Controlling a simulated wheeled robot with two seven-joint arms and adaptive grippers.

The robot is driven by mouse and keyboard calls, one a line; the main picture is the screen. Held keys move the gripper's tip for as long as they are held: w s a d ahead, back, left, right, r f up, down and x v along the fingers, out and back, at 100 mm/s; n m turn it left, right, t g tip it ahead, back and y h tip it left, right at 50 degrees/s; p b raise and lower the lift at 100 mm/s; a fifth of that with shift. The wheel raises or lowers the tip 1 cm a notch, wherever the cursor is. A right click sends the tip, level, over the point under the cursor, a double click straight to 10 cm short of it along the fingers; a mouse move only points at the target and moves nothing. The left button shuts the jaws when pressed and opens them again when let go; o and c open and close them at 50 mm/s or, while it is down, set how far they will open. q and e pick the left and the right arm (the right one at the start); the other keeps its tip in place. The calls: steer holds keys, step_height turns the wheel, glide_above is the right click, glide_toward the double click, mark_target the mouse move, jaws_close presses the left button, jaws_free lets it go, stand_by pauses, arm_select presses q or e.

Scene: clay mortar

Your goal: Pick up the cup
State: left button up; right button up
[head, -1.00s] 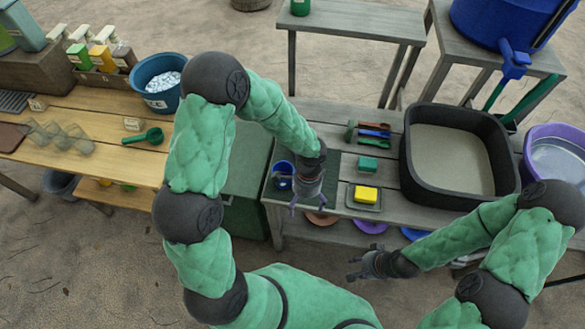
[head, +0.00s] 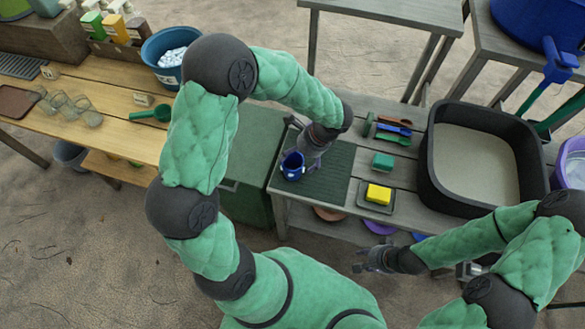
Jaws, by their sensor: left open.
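A blue cup (head: 293,166) with a dark inside stands upright on the dark green ribbed mat (head: 327,181) at the left end of the grey bench. My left gripper (head: 303,157) is open and comes down from behind and to the right of the cup, with its fingers close to the cup's rim. I cannot tell whether the fingers touch it. My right gripper (head: 366,261) is in front of the bench, low and away from the cup; its fingers look spread and empty.
A yellow sponge (head: 379,193) on a small tray, a green block (head: 383,161) and several coloured utensils (head: 395,130) lie right of the mat. A large black basin (head: 432,178) fills the bench's right side. A wooden table (head: 128,126) with a green scoop stands left.

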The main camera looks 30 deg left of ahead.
mark_target(292, 164)
arm_select(q)
steer(key=b+x, duration=0.1)
steer(key=x, duration=0.1)
steer(key=b+x, duration=0.1)
steer(key=x, duration=0.2)
steer(key=shift+s, duration=0.25)
steer(key=shift+d, duration=0.1)
steer(key=c, duration=1.1)
